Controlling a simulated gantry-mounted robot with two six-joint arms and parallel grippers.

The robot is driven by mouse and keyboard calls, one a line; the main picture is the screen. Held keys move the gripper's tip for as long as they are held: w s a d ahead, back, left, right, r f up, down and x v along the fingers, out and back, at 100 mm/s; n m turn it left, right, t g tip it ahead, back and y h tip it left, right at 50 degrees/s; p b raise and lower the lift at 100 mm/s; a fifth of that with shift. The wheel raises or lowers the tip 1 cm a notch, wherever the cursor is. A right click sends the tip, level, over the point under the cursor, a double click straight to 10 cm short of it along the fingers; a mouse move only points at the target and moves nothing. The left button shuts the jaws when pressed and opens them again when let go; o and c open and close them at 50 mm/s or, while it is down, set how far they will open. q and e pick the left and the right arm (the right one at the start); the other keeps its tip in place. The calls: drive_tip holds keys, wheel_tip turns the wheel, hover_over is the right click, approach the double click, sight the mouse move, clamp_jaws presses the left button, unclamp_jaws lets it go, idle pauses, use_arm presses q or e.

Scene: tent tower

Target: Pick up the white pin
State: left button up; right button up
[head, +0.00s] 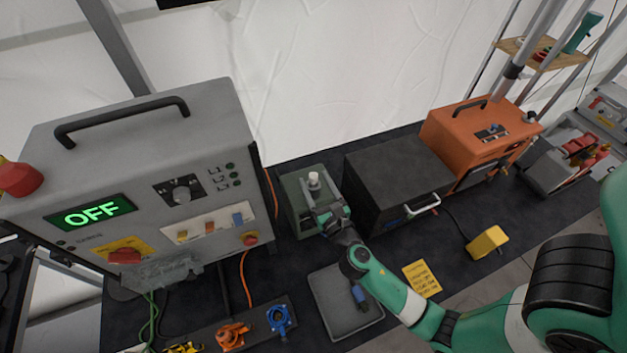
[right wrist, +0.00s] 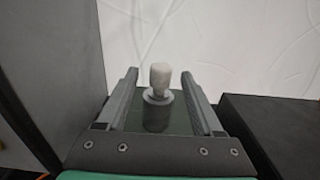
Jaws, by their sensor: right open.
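The white pin (head: 313,179) stands upright in a grey collar on top of a small green-grey box (head: 292,189) between the large grey machine and the black box. In the right wrist view the white pin (right wrist: 160,76) stands in its grey collar (right wrist: 158,108), between the two fingers. My right gripper (head: 322,208) is at the front of the small box, just short of the pin. In the right wrist view my right gripper (right wrist: 163,95) is open, with a gap on each side of the pin. My left gripper is not in view.
The large grey machine (head: 130,150) with an OFF display stands close on the left. The black box (head: 395,175) stands close on the right, with an orange box (head: 480,130) beyond. A grey tray (head: 335,318) lies in front. A yellow block (head: 487,242) sits at the right.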

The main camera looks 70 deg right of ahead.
drive_tip(key=x, duration=0.5)
drive_tip(key=shift+f, duration=0.25)
clamp_jaws()
